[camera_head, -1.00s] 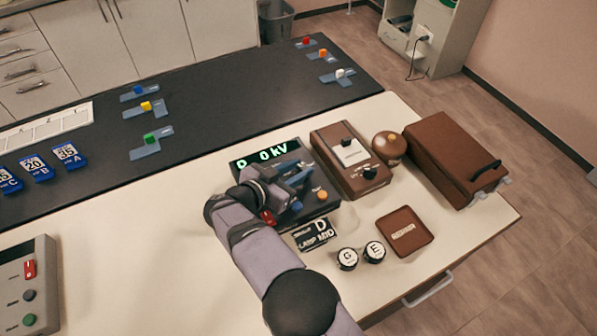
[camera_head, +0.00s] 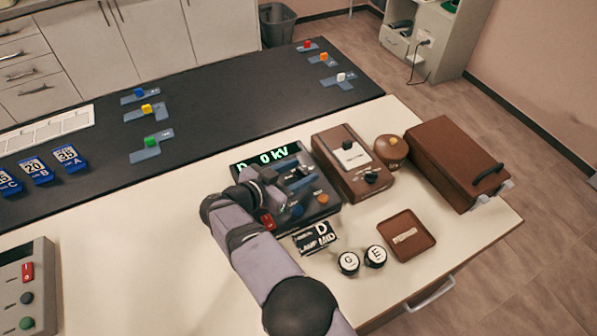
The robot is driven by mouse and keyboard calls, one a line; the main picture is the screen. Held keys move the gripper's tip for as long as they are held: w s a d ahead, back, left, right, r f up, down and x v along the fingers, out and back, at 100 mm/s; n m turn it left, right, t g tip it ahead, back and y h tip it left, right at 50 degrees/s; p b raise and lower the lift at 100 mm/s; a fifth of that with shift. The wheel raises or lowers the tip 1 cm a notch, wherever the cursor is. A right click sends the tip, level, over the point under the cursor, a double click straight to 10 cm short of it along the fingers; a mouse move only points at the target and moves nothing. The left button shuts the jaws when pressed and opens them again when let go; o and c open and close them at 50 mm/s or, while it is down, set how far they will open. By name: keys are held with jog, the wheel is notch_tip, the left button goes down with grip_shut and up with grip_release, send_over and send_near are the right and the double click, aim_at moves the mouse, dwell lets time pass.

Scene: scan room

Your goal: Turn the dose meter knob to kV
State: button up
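The brown meter box (camera_head: 337,178) with a white dial face (camera_head: 351,155) looks like the dose meter. It stands right of the dark console, with a black knob (camera_head: 371,178) at its front right and a dark part at its upper edge. The knob's markings are too small to read. My gripper (camera_head: 299,181) is over the dark console (camera_head: 322,207), left of the brown box and apart from its knob. Its fingers blend with the console, so their opening is unclear. The console's green display (camera_head: 266,157) reads "D 0 kV".
A brown ball-like object (camera_head: 390,150) and a brown case (camera_head: 450,160) stand right of the meter. A brown tray (camera_head: 405,236), two round pieces marked G (camera_head: 348,262) and E (camera_head: 375,256), and a D label plate (camera_head: 316,238) lie in front. A grey control box (camera_head: 28,290) is far left.

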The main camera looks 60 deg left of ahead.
jog(key=shift+s, duration=0.15)
jog(key=shift+b+v, duration=0.95)
jog(key=shift+v, duration=2.6)
